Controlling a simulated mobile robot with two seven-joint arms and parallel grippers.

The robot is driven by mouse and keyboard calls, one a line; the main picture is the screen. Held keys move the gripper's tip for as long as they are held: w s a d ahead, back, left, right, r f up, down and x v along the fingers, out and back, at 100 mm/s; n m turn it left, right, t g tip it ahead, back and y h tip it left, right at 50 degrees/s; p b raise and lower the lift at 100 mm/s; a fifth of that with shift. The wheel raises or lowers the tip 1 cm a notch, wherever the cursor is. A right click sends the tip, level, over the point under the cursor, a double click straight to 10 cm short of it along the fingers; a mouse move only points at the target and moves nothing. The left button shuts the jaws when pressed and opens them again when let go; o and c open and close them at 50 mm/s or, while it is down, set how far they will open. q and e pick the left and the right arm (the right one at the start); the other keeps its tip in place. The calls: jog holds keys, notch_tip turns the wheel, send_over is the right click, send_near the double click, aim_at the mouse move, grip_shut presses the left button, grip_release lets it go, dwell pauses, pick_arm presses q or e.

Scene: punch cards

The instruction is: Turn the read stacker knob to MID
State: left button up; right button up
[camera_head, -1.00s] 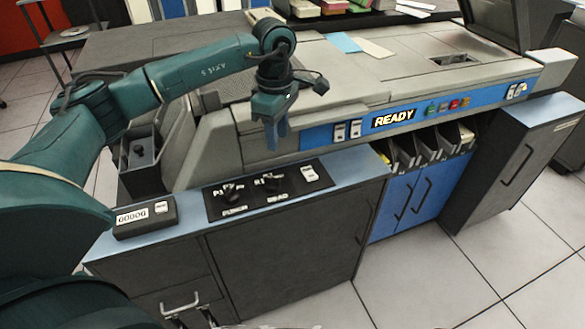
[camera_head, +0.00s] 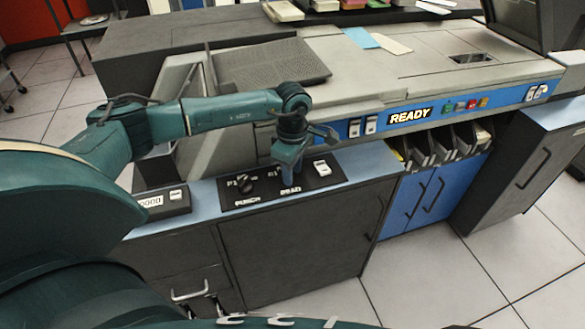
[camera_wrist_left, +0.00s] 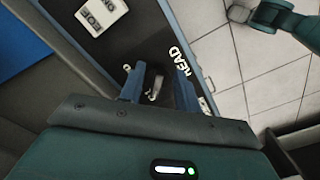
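The read stacker knob shows in the left wrist view (camera_wrist_left: 155,90) as a dark knob with a light pointer, on a black panel (camera_head: 228,200). Its white READ label (camera_head: 291,190) is partly legible. My left gripper (camera_head: 289,176) points down over the knob, which it hides in the head view. In the left wrist view, its two blue fingers (camera_wrist_left: 160,80) stand apart on either side of the knob. I cannot tell whether they touch it. The MID mark is hidden or too small to read.
A black punch knob (camera_head: 245,185) sits left of the read knob, and a white switch (camera_head: 322,168) sits to its right. A small counter box (camera_head: 170,203) stands left of the panel. The card machine with its READY sign (camera_head: 409,115) rises behind.

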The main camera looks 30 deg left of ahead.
pick_arm(q)
jog(key=shift+c, duration=0.3)
grip_shut()
